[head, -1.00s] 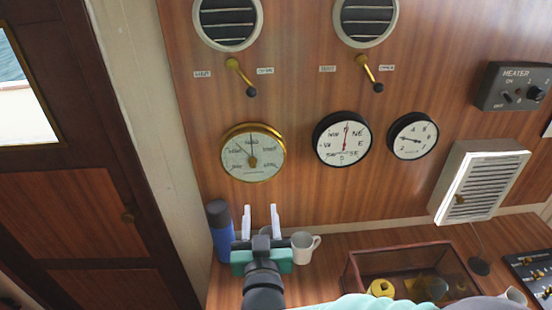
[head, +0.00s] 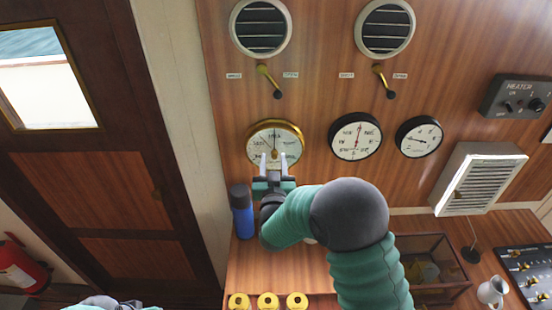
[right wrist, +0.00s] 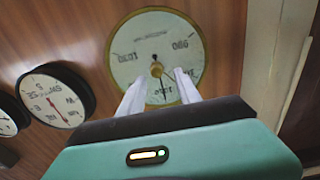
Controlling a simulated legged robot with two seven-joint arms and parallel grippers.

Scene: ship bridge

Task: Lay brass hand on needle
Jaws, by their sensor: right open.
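The brass-rimmed barometer (head: 275,130) hangs on the wood wall; it shows upside down in the right wrist view (right wrist: 135,30). A thin dark needle (right wrist: 163,90) runs from its hub down between my fingers in that view. Contact cannot be told.
Two black-rimmed dials (head: 355,137) (head: 418,137) hang to the right of the barometer. Levers (head: 268,80) (head: 383,80) are above. A blue bottle (head: 242,215) stands on the counter below, left of my right arm. Several yellow rings (head: 268,300) lie at the front.

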